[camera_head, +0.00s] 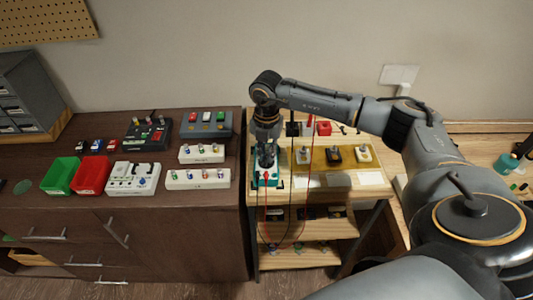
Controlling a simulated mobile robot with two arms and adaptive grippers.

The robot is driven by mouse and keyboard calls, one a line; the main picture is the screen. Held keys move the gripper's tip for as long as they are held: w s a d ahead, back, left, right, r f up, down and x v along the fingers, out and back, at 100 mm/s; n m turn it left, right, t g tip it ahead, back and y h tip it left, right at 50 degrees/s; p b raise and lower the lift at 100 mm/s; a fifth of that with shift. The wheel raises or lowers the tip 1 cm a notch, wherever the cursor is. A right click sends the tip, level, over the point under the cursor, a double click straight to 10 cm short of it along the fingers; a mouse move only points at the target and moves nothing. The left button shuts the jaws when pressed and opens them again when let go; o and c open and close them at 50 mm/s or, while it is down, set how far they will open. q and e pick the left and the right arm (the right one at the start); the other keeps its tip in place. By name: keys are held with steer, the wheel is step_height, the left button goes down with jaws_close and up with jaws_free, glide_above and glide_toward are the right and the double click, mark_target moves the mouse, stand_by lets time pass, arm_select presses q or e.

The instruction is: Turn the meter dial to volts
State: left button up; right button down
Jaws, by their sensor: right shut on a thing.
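The meter, a small teal-edged box with a pale face (272,182), stands at the left front of the light wooden bench. Thin red and dark leads run from it and hang below the bench top. My right arm reaches in from the right, and my right gripper (267,161) points down onto the upper part of the meter. It is shut at the dial, which its fingers hide. I cannot read the dial's setting. My left gripper is not in view.
A grey drawer unit (28,95) stands far left.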

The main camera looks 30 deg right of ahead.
steer(key=shift+m, duration=1.4)
steer(key=c, duration=1.4)
jaws_free()
step_height(320, 180, up, 12)
